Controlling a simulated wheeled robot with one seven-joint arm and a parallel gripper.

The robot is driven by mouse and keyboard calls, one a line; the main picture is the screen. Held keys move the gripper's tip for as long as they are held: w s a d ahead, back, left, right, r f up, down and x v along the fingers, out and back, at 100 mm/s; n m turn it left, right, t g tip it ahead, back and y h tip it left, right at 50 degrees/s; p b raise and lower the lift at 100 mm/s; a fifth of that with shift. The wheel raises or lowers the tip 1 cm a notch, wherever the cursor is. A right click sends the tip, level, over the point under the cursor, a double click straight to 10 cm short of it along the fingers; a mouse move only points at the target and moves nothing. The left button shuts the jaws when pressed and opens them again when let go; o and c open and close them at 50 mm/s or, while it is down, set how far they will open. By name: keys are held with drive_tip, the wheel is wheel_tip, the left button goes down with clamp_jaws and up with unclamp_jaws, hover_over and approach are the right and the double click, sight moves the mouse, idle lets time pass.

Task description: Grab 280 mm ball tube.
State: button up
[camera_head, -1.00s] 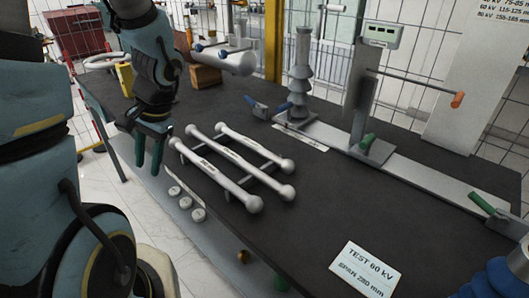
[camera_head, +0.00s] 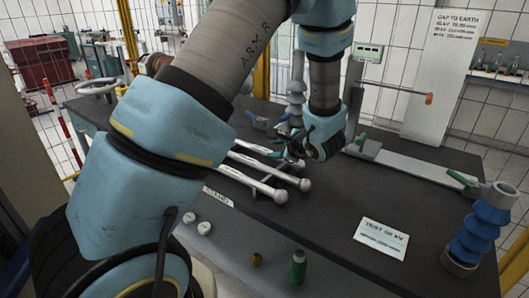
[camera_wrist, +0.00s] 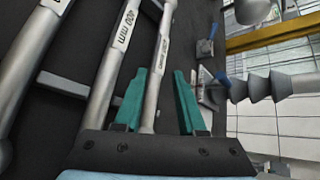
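Three grey ball-ended tubes lie side by side on the dark bench top. In the head view, one tube (camera_head: 262,188) is nearest the front and a second (camera_head: 285,176) is just behind it. In the wrist view, the middle tube (camera_wrist: 112,62) has a label that reads about 400 mm. The third tube (camera_wrist: 153,98) has a label too small to read surely. My gripper (camera_wrist: 158,74) has its two green fingers apart, with the third tube showing between them. Contact cannot be told.
A white test card (camera_head: 382,238) lies on the bench. A blue ribbed insulator (camera_head: 482,228) stands at the right.

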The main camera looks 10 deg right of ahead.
sight(263, 151)
drive_tip(key=x, duration=0.3)
drive_tip(key=shift+p, duration=0.3)
drive_tip(key=p+x, duration=0.2)
drive_tip(key=x, duration=0.2)
drive_tip(key=shift+w+a+p, duration=0.1)
drive_tip(key=shift+a+p, duration=0.15)
drive_tip(key=shift+p, duration=0.15)
drive_tip(key=shift+w+a+f, duration=0.1)
drive_tip(key=shift+w+f, duration=0.3)
drive_tip(key=shift+w, duration=0.05)
drive_tip(key=shift+c, duration=0.4)
clamp_jaws()
